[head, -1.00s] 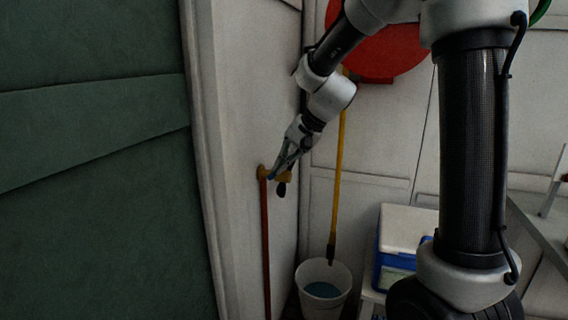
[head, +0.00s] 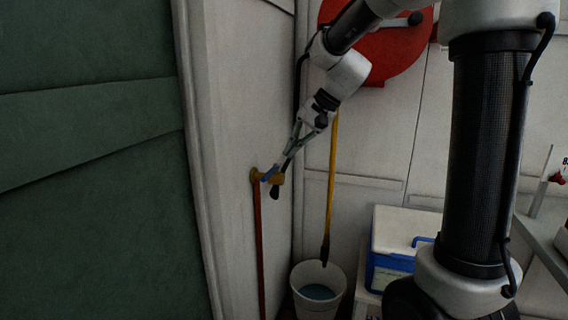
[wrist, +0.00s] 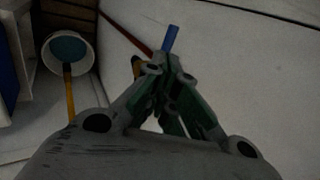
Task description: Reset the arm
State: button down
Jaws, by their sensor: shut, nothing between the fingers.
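My gripper (head: 284,162) is shut and empty, pointing down and left near the wall in the head view. Its closed fingers also show in the wrist view (wrist: 166,68). Just beyond the fingertips is a small blue piece (head: 270,173), also seen in the wrist view (wrist: 170,38); it looks like a lever. It lies at a brass-yellow fitting (head: 257,176) on the wall, with a dark knob (head: 275,193) below. Whether the fingertips touch the blue piece I cannot tell. A red pipe (head: 259,250) runs down from the fitting.
A white bucket (head: 318,290) with blue inside stands below, with a yellow pole (head: 332,190) above it. A blue-and-white cooler (head: 400,235) stands right of it. A red disc (head: 385,60) hangs behind my arm. A green panel (head: 80,230) fills the left.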

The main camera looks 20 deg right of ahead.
jog(key=v, duration=0.6)
jog(key=s+d+f+n+h, duration=0.2)
jog(key=s+d, duration=0.1)
jog(key=s, duration=0.5)
jog(key=s+d+f+n+h, duration=0.2)
jog(key=s+d+f, duration=0.1)
jog(key=s, duration=0.6)
jog(key=s+d+f+n+h, duration=0.1)
jog(key=s+d+f+n, duration=0.1)
jog(key=s, duration=0.6)
jog(key=shift+s+d+f+n+h, duration=0.2)
jog(key=shift+d+n+h, duration=0.15)
jog(key=shift+d, duration=0.3)
